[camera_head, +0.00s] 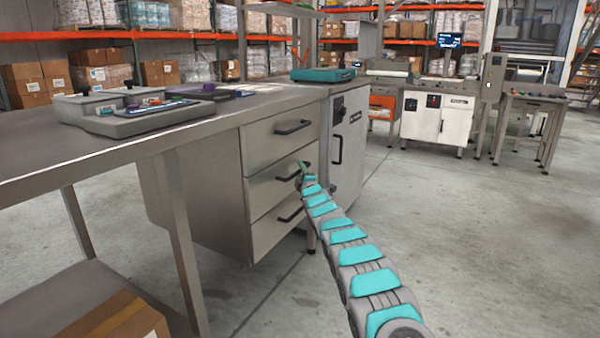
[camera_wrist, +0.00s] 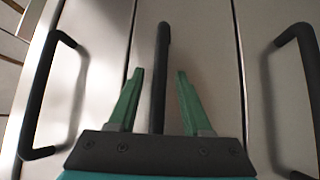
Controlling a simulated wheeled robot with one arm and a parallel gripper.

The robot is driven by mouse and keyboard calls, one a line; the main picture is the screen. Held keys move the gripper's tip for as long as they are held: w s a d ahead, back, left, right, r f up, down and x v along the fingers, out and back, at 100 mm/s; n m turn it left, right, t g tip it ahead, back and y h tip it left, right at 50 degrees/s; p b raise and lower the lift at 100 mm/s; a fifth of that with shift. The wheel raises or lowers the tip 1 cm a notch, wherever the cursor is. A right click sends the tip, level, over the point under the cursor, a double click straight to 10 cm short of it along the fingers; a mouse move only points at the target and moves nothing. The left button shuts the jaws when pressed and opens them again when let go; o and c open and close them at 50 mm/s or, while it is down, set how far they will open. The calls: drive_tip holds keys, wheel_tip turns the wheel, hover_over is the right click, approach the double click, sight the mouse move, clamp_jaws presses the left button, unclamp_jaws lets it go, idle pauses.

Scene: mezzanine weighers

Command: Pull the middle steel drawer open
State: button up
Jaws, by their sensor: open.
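The middle steel drawer (camera_head: 266,191) is in the head view, in a steel unit under the bench. Its front looks flush with the drawers above and below. Its black bar handle (camera_head: 284,178) is partly behind my gripper (camera_head: 303,170). In the wrist view the middle drawer's front (camera_wrist: 212,50) fills the centre. Its handle (camera_wrist: 161,45) runs between the two green fingers of my gripper (camera_wrist: 160,73). The fingers are open, one on each side of the bar, with a visible gap to it. The handle's near end is hidden behind the gripper body.
The top drawer (camera_head: 262,146) and bottom drawer (camera_head: 270,230) have similar black handles. A cabinet door (camera_head: 348,135) with a handle stands right of the drawers. A cardboard box (camera_head: 118,322) is on the low shelf at lower left. Open concrete floor (camera_head: 490,245) lies to the right.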

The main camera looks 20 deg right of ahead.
clamp_jaws()
idle(1.4)
